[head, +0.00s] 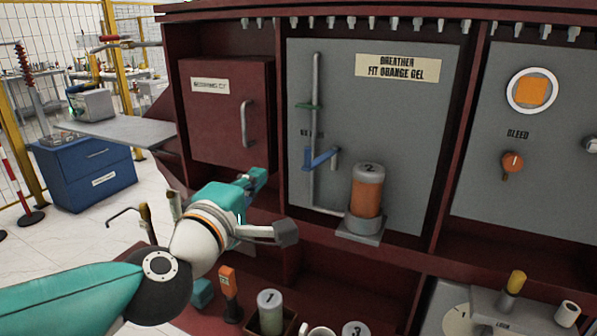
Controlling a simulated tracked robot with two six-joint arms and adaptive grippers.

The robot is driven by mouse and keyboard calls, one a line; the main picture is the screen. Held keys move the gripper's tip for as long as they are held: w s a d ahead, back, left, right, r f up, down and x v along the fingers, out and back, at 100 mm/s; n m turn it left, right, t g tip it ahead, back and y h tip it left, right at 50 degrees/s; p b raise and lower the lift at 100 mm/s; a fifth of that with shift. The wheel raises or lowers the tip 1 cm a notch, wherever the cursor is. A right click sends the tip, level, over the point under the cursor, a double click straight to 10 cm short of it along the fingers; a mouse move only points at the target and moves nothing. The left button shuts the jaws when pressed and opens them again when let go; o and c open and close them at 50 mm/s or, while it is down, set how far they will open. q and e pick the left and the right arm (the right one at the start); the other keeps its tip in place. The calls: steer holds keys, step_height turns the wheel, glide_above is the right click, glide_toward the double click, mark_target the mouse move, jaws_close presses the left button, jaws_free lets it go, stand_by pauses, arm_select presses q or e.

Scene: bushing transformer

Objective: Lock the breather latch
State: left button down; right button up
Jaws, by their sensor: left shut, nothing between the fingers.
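The breather (367,196), an orange canister with a grey cap marked 2, stands upright in a grey holder (361,229) at the foot of the grey breather panel (415,130). A blue lever (321,160) sits on the panel, left of and above the breather, by a thin vertical pipe. I cannot tell which part is the latch. My left gripper (257,180) is shut and empty, in front of the red cabinet, left of the lever and apart from it. A grey bar with a dark end shows beside my wrist; I cannot tell what it belongs to. My right gripper is not in view.
A red door (227,112) with a handle is left of the panel. A bleed panel with an orange knob (512,161) is at right. Canisters marked 1 (270,312) and 3 (356,330) stand low in front. A blue cabinet (88,175) stands far left.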

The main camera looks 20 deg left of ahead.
arm_select(q)
steer(key=shift+s+a+r, duration=0.15)
steer(key=shift+r, duration=0.2)
steer(key=w+d+p, duration=0.2)
steer(key=w+d, duration=0.2)
steer(key=w, duration=0.4)
steer(key=shift+w+d, duration=0.2)
stand_by(0.3)
